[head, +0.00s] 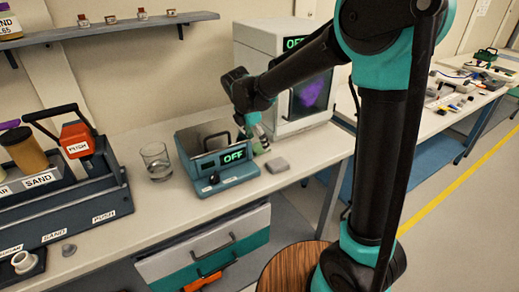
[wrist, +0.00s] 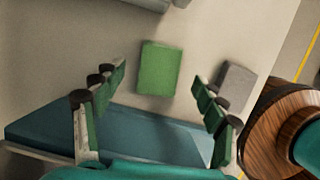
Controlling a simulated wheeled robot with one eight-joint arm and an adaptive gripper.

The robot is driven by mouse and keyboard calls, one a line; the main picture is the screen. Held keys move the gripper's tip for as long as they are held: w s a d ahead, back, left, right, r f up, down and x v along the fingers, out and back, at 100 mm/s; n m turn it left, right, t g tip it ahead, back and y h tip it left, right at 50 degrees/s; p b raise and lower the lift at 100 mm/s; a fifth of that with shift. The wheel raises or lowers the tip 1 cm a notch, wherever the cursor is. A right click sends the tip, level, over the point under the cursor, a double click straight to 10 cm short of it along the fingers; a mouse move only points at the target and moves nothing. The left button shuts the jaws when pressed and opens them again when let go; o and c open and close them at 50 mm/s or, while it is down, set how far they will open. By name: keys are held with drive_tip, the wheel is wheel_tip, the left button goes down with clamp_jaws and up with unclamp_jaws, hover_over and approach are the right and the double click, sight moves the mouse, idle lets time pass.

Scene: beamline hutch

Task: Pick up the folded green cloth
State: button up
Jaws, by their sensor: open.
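The folded green cloth (wrist: 158,68) lies flat on the pale bench top in the wrist view, as a small green rectangle. My gripper (wrist: 160,76) is open, with its green-padded fingers on either side of the cloth in that picture. Nothing is between the fingers that I can see held, and the height above the cloth is hard to tell. In the head view my gripper (head: 257,138) hangs down between the OFF device and the white cabinet. The cloth cannot be clearly told apart from the fingers there.
A grey block (wrist: 236,84) lies close to the right finger; it also shows in the head view (head: 278,165). The teal OFF device (head: 223,168) stands left of my gripper, the white cabinet (head: 268,50) behind. A glass (head: 156,160) and wooden stool (head: 290,268) are nearby.

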sight(259, 147)
drive_tip(key=shift+x, duration=1.1)
drive_tip(key=c, duration=1)
drive_tip(key=shift+o, duration=0.2)
drive_tip(key=shift+r, duration=0.1)
wheel_tip(259, 147, up, 20)
drive_tip(key=shift+o, duration=1.2)
drive_tip(key=c, duration=0.4)
drive_tip(key=shift+s, duration=0.1)
